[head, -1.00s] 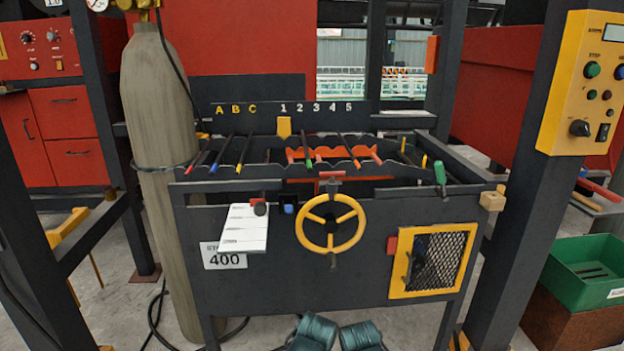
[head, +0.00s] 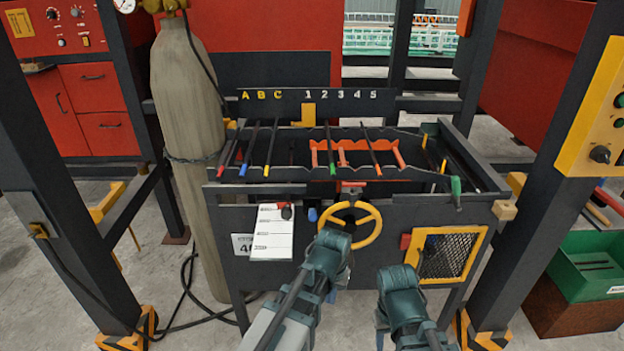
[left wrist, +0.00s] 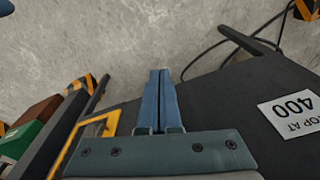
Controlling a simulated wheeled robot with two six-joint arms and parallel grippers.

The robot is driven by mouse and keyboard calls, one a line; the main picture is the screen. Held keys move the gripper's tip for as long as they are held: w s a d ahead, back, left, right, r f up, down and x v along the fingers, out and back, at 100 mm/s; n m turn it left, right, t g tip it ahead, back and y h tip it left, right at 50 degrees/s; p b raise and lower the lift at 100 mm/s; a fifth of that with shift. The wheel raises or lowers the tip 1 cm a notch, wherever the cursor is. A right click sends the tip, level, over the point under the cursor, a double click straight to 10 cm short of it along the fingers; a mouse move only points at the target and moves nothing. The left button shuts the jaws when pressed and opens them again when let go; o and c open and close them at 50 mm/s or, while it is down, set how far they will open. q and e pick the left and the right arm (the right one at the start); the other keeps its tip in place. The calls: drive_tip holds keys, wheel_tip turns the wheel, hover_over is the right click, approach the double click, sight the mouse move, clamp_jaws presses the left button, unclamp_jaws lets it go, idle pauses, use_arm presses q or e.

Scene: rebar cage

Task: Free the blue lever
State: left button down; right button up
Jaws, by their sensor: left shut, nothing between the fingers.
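A small blue piece (head: 312,214), which I take to be the blue lever, shows on the front of the dark bench between a red knob (head: 286,212) and the yellow handwheel (head: 365,237). What holds it is too small to tell. My left gripper (head: 331,297) is low in front of the bench, below the handwheel, and apart from the blue piece. In the left wrist view its blue fingers (left wrist: 160,100) are shut together with nothing between them. My right arm shows right of it; its fingers are mostly hidden.
A white card (head: 272,232) hangs beside the blue piece, partly over the "400" sign (left wrist: 292,108). A yellow-framed mesh door (head: 452,254) is at the right. Several rods cross an orange rack (head: 322,155) on top. A gas cylinder (head: 190,100) stands left.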

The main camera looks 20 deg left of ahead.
use_arm(q)
drive_tip(key=w+a+r+n+t+p, duration=0.1)
drive_tip(key=w+a+r+p, duration=0.2)
drive_tip(key=r+p, duration=0.6)
drive_tip(key=w+a+r+n+p, duration=0.2)
drive_tip(key=w+a+r+p, duration=0.2)
drive_tip(key=r+p, duration=0.6)
drive_tip(key=w+a+r+n+t+p, duration=0.1)
drive_tip(key=w+a+r+p, duration=0.3)
drive_tip(key=r+p, duration=0.6)
wheel_tip(320, 180, up, 3)
drive_tip(key=shift+w+n+t+h, duration=0.3)
drive_tip(key=shift+w+n+h, duration=0.1)
drive_tip(key=shift+w+n, duration=0.15)
drive_tip(key=shift+f, duration=0.1)
drive_tip(key=b, duration=1)
hover_over(312, 211)
drive_tip(key=a, duration=0.2)
wheel_tip(312, 211, down, 10)
drive_tip(key=r, duration=0.1)
drive_tip(key=f+b, duration=0.1)
drive_tip(key=d+f, duration=0.1)
drive_tip(key=f+b, duration=0.1)
drive_tip(key=shift+s+d+f+b, duration=0.15)
drive_tip(key=shift+s+f+b, duration=0.05)
drive_tip(key=shift+s+b, duration=0.1)
drive_tip(key=shift+s+d+f, duration=0.1)
drive_tip(key=shift+d+f, duration=0.1)
drive_tip(key=shift+f, duration=0.05)
